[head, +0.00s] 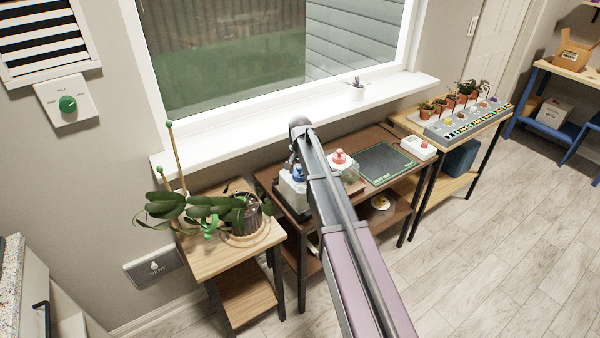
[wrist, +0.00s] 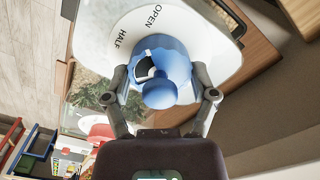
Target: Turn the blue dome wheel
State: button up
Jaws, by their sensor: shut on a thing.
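The blue dome wheel (wrist: 160,72) is a round blue knob on a white dial plate lettered OPEN and HALF, on top of a clear dome. It also shows in the head view (head: 298,174), at the left end of the dark table, partly behind my arm. In the wrist view my gripper (wrist: 162,96) has one finger on each side of the wheel, shut on it. A dark-and-white mark shows on the wheel's left part. What the wheel's pointer reads is not clear. In the head view my arm hides most of the gripper.
A similar dome with a red wheel (head: 340,157) stands just right of the blue one. A green mat (head: 386,164) lies farther right on the dark table (head: 272,178). A potted plant (head: 245,215) stands on a wooden stand at left. The window sill (head: 395,92) runs behind.

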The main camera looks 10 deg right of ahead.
jog(key=shift+m, duration=1.2)
jog(key=o, duration=1)
jog(key=shift+n, duration=0.3)
